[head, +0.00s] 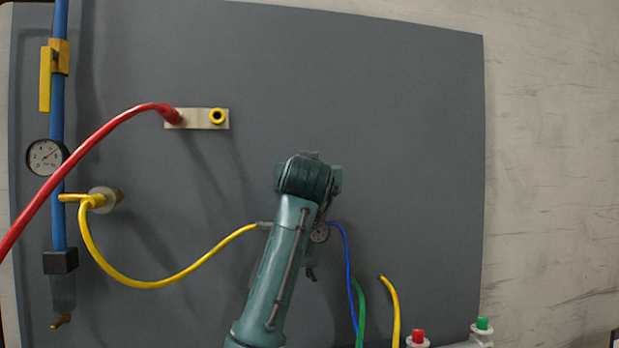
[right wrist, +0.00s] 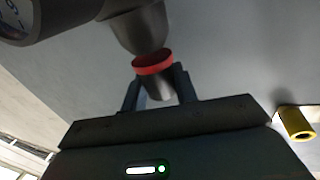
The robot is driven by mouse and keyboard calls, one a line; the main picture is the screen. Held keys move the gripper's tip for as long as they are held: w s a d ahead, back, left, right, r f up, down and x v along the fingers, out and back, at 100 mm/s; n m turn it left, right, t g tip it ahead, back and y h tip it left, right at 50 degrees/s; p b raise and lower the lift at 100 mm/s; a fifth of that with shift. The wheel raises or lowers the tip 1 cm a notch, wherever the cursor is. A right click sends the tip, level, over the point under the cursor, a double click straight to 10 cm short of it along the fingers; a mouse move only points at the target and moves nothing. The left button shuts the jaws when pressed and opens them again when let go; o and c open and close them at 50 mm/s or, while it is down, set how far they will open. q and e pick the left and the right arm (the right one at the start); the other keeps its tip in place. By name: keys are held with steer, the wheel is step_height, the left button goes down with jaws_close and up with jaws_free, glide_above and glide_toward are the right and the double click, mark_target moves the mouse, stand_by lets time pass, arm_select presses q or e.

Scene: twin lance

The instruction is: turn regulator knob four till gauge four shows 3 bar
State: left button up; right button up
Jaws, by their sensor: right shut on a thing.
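In the right wrist view, my right gripper (right wrist: 158,86) is shut on a dark regulator knob (right wrist: 158,84) with a red ring (right wrist: 153,63) just above its fingers. The knob sits below a dark grey regulator body (right wrist: 138,27). A gauge (right wrist: 14,18) is cut off at the top left, and its reading cannot be told. In the head view my right arm covers the gripper and the knob. A small gauge (head: 320,233) peeks out beside the arm, too small to read. My left gripper is not in view.
A larger gauge (head: 44,156) sits on a blue pipe (head: 58,110) at the left of the grey panel (head: 370,110). Red (head: 90,143), yellow (head: 150,286) and blue (head: 348,270) hoses cross the panel. A yellow socket (right wrist: 297,122) shows right of my gripper. The panel's upper right is bare.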

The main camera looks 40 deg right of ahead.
steer(key=shift+n+t+y, duration=0.8)
steer(key=shift+y, duration=0.4)
steer(key=o, duration=1)
steer(key=shift+c, duration=0.2)
steer(key=b+v, duration=0.1)
steer(key=v, duration=1.2)
steer(key=shift+f+b, duration=0.2)
steer(key=shift+b, duration=0.1)
steer(key=shift+s, duration=0.1)
